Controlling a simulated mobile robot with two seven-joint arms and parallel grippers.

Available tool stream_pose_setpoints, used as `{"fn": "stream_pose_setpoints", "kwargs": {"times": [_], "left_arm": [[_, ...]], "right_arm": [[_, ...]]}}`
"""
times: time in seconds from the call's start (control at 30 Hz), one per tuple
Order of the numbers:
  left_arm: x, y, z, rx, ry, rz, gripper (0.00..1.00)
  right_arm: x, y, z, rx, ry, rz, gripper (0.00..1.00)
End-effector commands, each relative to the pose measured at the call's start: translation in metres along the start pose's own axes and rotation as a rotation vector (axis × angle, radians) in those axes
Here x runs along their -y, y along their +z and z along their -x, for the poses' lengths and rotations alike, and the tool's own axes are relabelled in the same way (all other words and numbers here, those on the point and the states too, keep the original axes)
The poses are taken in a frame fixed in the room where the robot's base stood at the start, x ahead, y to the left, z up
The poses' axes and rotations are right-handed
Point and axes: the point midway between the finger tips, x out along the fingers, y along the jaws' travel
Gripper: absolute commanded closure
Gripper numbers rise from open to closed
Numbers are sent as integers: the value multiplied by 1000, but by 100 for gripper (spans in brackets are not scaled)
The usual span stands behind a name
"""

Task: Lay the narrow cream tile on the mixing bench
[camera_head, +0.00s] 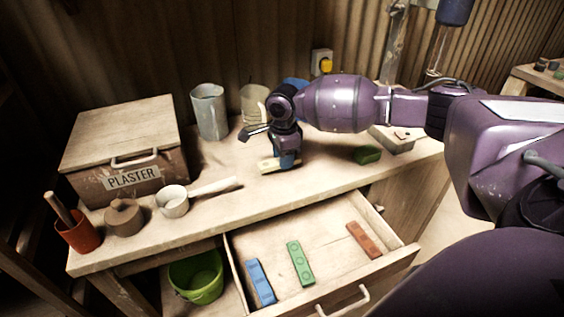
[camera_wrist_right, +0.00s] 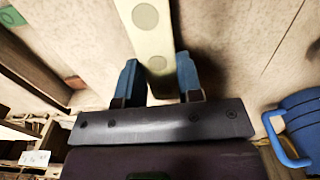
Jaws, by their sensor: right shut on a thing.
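The narrow cream tile (camera_head: 268,164) is low over or on the mixing bench (camera_head: 232,212), in front of the cups; I cannot tell whether it touches the top. My right gripper (camera_head: 287,163) points down and is shut on the tile near one end. In the right wrist view the cream tile (camera_wrist_right: 150,30) runs up between the two blue fingers (camera_wrist_right: 160,85), with round marks on its face. My left gripper is not in view.
An open drawer (camera_head: 325,268) holds blue, green and brown tiles. A plaster box (camera_head: 120,150), a saucepan (camera_head: 173,201) and a red pot (camera_head: 80,232) stand at the left. Cups (camera_head: 209,112) stand behind. A green block (camera_head: 367,155) lies to the right. The bench's front middle is clear.

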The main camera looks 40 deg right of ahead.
Motion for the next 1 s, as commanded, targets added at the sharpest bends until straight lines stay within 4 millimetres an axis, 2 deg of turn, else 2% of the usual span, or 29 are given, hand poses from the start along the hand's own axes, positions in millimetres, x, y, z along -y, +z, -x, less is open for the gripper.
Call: {"fn": "stream_pose_setpoints", "kwargs": {"times": [0.03, 0.1, 0.5, 0.53, 0.67, 1.0], "left_arm": [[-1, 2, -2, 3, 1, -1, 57], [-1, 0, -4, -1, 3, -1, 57], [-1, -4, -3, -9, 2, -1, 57], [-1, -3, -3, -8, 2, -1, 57], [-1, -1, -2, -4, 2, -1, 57], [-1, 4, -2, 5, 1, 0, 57]], "right_arm": [[0, 0, -11, -1, 4, 0, 93], [0, 0, -16, 0, 3, 0, 93], [0, 0, -16, 1, -2, -1, 93], [1, 0, -16, 1, -2, -1, 62], [0, 0, -17, 1, -1, -1, 42], [0, 0, -16, 0, -1, 0, 41]]}}
